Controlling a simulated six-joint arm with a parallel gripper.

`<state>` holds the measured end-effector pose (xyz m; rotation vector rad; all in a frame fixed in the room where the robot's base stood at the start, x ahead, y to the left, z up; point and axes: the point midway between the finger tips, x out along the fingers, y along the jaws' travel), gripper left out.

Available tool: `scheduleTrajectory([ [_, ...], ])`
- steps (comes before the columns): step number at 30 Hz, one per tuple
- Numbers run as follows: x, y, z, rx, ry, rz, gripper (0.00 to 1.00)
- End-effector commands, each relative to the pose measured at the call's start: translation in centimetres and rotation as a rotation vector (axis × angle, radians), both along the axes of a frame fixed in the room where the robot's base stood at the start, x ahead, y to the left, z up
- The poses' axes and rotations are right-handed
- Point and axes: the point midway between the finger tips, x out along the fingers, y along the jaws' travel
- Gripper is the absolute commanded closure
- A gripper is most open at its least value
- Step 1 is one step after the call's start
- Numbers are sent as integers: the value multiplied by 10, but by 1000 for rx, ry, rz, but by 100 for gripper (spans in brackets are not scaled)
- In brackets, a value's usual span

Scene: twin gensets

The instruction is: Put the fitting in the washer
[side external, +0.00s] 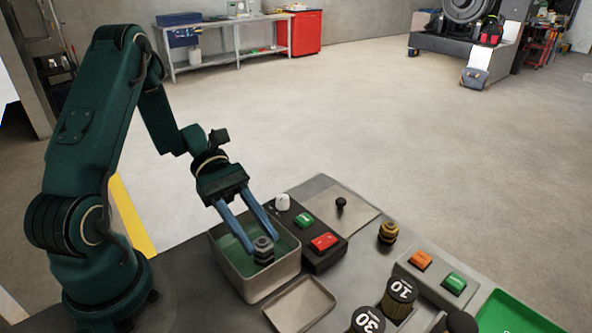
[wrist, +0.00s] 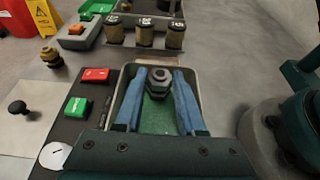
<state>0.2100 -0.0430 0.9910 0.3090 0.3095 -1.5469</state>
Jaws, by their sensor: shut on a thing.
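The fitting, a dark grey hex-shaped piece (side external: 263,251), is held between the blue fingers of my gripper (side external: 258,238). In the wrist view the fitting (wrist: 158,82) sits between the fingertips. The washer looks to be the open grey metal basin (side external: 253,289) with a green inside. The gripper points down over this basin, with the fitting within its outline near the wall closest to the side camera. I cannot tell whether the fitting touches the basin's floor or hangs above it. The fingers hide part of the basin's inside.
Beside the basin stands a dark control box with a white knob (side external: 282,202), a green button (side external: 304,219) and a red button (side external: 323,242). A shallow grey tray (side external: 300,304), a brass-coloured fitting (side external: 388,232) and labelled cylinders (side external: 401,291) are nearby. A black knob (side external: 340,203) stands on a pale plate.

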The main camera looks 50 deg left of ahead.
Motion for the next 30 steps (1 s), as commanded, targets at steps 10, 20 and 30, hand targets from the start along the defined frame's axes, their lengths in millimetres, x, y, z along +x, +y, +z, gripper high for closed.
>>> scheduleTrajectory([
  [10,0,0,-29,-2,0,-1,100],
  [20,0,0,-32,-2,0,-1,100],
  [30,0,0,-31,-1,0,-1,31],
])
